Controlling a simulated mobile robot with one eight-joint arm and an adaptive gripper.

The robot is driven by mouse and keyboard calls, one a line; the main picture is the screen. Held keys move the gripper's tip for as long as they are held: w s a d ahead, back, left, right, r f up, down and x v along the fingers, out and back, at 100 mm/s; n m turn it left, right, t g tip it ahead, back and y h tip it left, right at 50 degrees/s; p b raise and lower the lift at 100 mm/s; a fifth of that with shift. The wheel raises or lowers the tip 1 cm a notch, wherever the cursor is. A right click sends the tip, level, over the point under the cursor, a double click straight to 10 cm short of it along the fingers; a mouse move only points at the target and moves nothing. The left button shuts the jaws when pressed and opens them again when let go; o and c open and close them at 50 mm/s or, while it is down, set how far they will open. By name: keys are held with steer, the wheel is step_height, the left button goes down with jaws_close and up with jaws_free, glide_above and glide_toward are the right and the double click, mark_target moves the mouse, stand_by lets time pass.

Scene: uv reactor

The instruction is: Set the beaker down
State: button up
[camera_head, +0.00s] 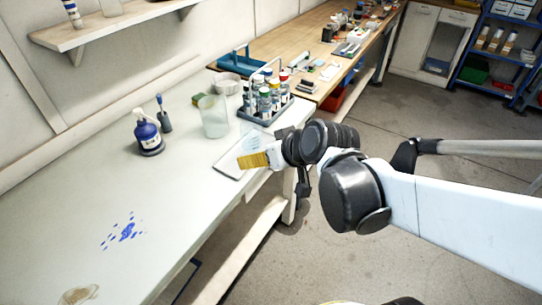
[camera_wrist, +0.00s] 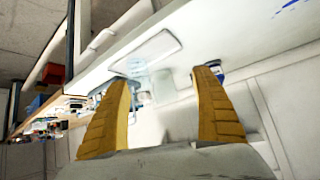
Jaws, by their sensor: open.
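A clear, empty-looking beaker (camera_head: 213,117) stands upright on the pale bench, between the bottle rack and the blue bottle. My gripper (camera_head: 250,161) is at the bench's front edge, over the flat white tray, to the right of and nearer than the beaker. In the wrist view my gripper (camera_wrist: 163,77) shows two yellow ribbed fingers spread apart, with nothing held between them. The beaker (camera_wrist: 163,88) appears faintly between the fingers there and looks apart from them.
The white tray (camera_head: 228,168) lies at the bench edge. A rack of several bottles (camera_head: 265,117) stands behind it. A blue bottle (camera_head: 148,134) is to the left. A blue spill (camera_head: 127,231) marks the near bench. The left-middle bench is clear.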

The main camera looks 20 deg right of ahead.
steer(key=s+d+r+m+g+h, duration=0.1)
steer(key=s+g+h, duration=0.1)
steer(key=s, duration=0.9)
steer(key=shift+r+m, duration=0.35)
steer(key=shift+m, duration=0.05)
